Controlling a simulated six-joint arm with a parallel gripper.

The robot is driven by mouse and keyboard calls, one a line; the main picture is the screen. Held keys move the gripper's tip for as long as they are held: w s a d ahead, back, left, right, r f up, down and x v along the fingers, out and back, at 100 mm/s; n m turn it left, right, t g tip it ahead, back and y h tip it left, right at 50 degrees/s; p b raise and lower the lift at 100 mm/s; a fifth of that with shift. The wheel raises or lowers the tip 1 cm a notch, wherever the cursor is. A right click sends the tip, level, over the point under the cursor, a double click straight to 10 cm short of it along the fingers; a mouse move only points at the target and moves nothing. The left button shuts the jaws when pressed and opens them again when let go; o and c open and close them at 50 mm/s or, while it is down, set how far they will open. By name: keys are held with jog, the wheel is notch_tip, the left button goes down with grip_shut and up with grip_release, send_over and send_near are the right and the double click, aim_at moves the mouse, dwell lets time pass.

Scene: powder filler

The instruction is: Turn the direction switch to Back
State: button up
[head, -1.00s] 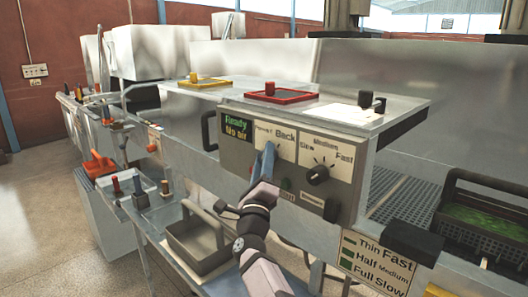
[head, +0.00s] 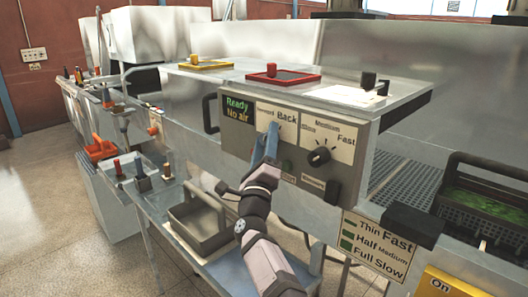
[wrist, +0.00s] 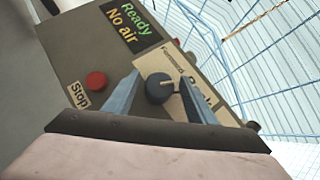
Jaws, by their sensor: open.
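The direction switch (wrist: 159,89) is a dark round knob on a cream plate (wrist: 177,62) lettered Forward and Back. In the wrist view my gripper (wrist: 158,82) is open, with one blue finger on each side of the knob. I cannot tell whether the fingers touch it. A light mark on the knob points right in that view; I cannot tell which label it is set to. In the head view my gripper (head: 266,143) is in front of the Forward/Back plate (head: 286,118) and hides the knob.
The display (head: 238,107) left of the plate reads Ready, No air. A speed knob (head: 319,157) sits to its right. A red Stop button (wrist: 96,81) shows in the wrist view. A grey tray (head: 197,222) stands below the panel.

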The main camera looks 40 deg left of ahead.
jog(key=shift+s+f+b, duration=0.1)
jog(key=shift+f+b, duration=0.2)
jog(key=shift+b, duration=0.35)
jog(key=shift+s+d+f+b, duration=0.15)
jog(key=shift+f+b, duration=0.05)
jog(key=shift+b, duration=0.85)
jog(key=b+v, duration=0.6)
jog(key=b, duration=0.9)
jog(key=shift+s+d+r+b, duration=0.15)
jog(key=shift+s+r+b, duration=0.05)
jog(key=shift+b, duration=0.2)
